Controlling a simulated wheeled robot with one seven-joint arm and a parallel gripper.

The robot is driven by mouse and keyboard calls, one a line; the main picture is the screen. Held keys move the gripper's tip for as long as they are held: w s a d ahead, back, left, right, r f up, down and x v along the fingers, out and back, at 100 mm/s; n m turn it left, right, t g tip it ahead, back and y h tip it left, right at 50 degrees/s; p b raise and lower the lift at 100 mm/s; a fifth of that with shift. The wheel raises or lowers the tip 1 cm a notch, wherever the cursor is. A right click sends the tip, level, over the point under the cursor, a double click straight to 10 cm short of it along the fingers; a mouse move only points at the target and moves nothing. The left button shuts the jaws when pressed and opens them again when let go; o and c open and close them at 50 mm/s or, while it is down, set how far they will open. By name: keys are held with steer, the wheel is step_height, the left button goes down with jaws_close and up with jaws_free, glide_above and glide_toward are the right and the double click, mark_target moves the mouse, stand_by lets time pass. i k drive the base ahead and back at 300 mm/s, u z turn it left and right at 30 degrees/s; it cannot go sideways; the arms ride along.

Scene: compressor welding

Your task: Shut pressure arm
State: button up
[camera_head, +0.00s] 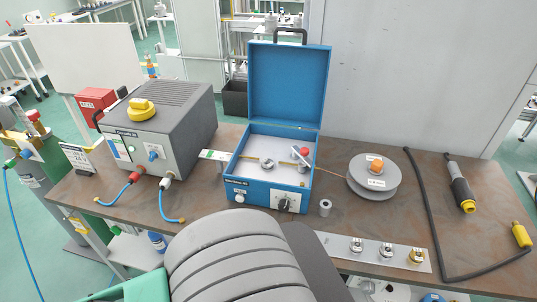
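The blue wire feeder box (268,203) stands mid-bench with its blue lid (288,85) raised. Inside, on the pale floor, the small pressure arm (298,157) with a red knob (304,151) is at the right side. It looks slanted, but it is too small to tell whether it is raised or shut. A round metal roller (267,163) sits left of it. My gripper is not in view; a large grey ribbed part, which looks like my own arm, fills the bottom centre in front of the box.
A grey machine (165,130) with a yellow knob stands left of the box, with blue hoses in front. A grey wire spool (373,180) lies to the right. A black cable and yellow-tipped torch (463,190) lie farther right. A plate (375,250) with small fittings lies near the front edge.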

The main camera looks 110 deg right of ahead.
mark_target(303, 153)
steer(key=z, duration=0.05)
steer(key=i, duration=0.25)
steer(key=z, duration=4.55)
steer(key=i, duration=0.45)
steer(key=u, duration=0.1)
steer(key=k, duration=1)
steer(key=z, duration=1.35)
steer(key=i, duration=0.85)
steer(key=u, duration=0.45)
